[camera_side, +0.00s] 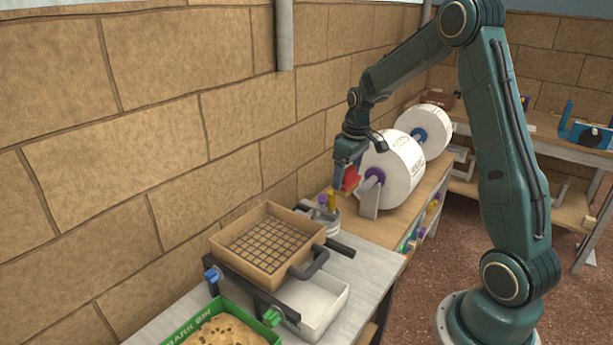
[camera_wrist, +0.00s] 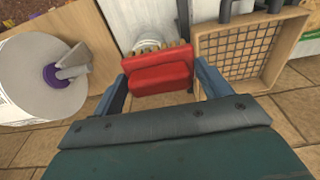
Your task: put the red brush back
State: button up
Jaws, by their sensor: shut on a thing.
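My gripper (camera_side: 347,178) is shut on the red brush (camera_side: 350,178) and holds it in the air, in front of the nearer paper roll. In the wrist view the red brush (camera_wrist: 160,74) lies between the blue jaws of my gripper (camera_wrist: 159,84), with its tan bristle edge toward the top of the picture. A light-coloured round pot (camera_side: 325,217) stands on the bench below the brush, with a yellow and a purple handle rising near it. In the wrist view the pot (camera_wrist: 150,46) is partly hidden behind the brush.
A wooden sieve box (camera_side: 267,243) with a mesh sits on dark rails over a white tray (camera_side: 318,303). A green bin (camera_side: 225,328) of tan material is at the front. Two large white paper rolls (camera_side: 395,168) stand right of my gripper. The brick wall is close behind.

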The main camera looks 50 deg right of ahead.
jog(key=s+d, duration=0.8)
jog(key=d, duration=0.2)
jog(key=f, duration=2.5)
jog(key=shift+w+d+f, duration=0.1)
jog(key=shift+d+f, duration=0.1)
jog(key=shift+f, duration=0.15)
jog(key=shift+f, duration=1.9)
jog(key=shift+f, duration=0.1)
jog(key=o, duration=0.9)
